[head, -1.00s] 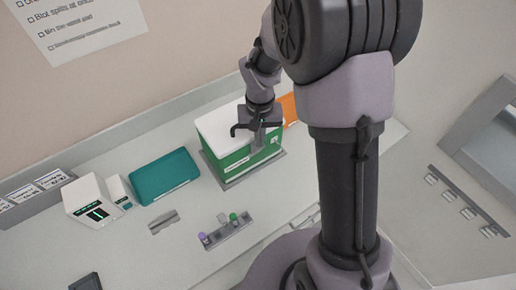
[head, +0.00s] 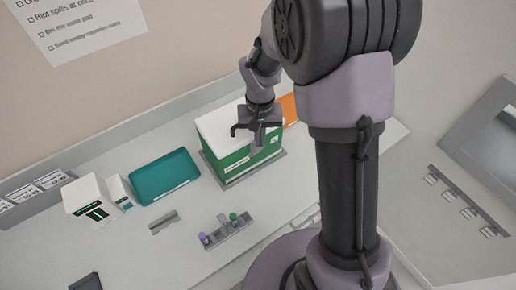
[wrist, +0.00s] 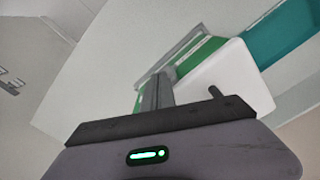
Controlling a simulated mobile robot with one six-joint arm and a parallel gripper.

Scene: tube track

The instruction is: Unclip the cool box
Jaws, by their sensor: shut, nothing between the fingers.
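The cool box (head: 226,160) is green with a white lid (head: 222,124). It stands on a grey base at the back of the bench, and its lid is down. My gripper (head: 257,147) is shut and empty, pointing down at the front side of the box, close to the lid's front edge. In the wrist view my shut fingers (wrist: 157,92) overlap the green side, and the white lid (wrist: 225,80) lies to their right. I cannot tell whether the fingers touch the box. No clip can be made out clearly; my gripper covers part of the front.
A teal tray (head: 165,177) lies left of the box, with a white device (head: 90,199) farther left. A small tube rack (head: 228,233) and a grey piece (head: 163,222) lie in front. An orange item (head: 290,108) is behind the box at right. Bench around the rack is clear.

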